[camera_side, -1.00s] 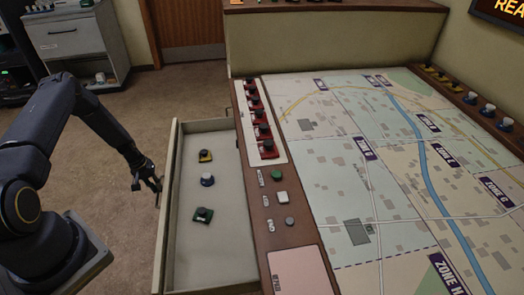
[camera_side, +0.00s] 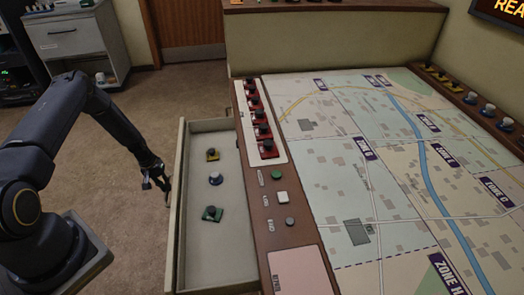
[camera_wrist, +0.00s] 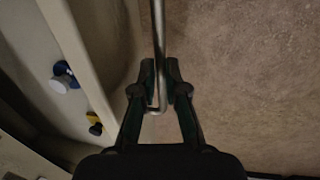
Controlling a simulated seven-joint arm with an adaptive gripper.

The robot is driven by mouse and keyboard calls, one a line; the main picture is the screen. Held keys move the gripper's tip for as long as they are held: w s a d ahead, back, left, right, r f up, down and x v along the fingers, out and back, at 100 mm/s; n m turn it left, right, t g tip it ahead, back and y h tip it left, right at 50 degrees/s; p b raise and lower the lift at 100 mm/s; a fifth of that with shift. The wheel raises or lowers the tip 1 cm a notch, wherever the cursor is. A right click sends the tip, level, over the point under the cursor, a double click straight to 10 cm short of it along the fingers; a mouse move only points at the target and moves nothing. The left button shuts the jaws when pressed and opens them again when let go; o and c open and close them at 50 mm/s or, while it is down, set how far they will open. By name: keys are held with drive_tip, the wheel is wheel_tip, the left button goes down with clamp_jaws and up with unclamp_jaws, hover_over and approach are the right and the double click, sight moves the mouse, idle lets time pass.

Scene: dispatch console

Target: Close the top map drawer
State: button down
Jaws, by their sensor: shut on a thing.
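The top map drawer (camera_side: 180,215) stands partly open at the left side of the console. It holds a yellow piece (camera_side: 212,154), a blue-and-white piece (camera_side: 216,178) and a green piece (camera_side: 212,214). My gripper (camera_side: 162,182) is just outside the drawer's front panel. In the wrist view my gripper (camera_wrist: 159,92) has its fingers on either side of a metal bar handle (camera_wrist: 158,35) and is shut on it. The drawer's front edge (camera_wrist: 75,45) runs along the left of that view. The handle is hidden in the side view.
The console top carries a zone map (camera_side: 350,180) and a row of red switches (camera_side: 262,130) beside the drawer. A grey cabinet (camera_side: 70,40) stands at the back left. The brown floor (camera_side: 150,110) left of the drawer is clear.

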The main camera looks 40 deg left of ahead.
hover_over(238, 188)
drive_tip(key=shift+d, duration=0.2)
idle(0.3)
drive_tip(key=c, duration=1.5)
unclamp_jaws()
drive_tip(key=shift+w, duration=0.1)
drive_tip(key=o, duration=0.3)
drive_tip(key=shift+a+r, duration=0.2)
wheel_tip(238, 188, up, 11)
drive_tip(key=s+a, duration=0.1)
drive_tip(key=shift+s+a+r, duration=0.2)
drive_tip(key=shift+s+a, duration=0.05)
drive_tip(key=shift+s, duration=0.15)
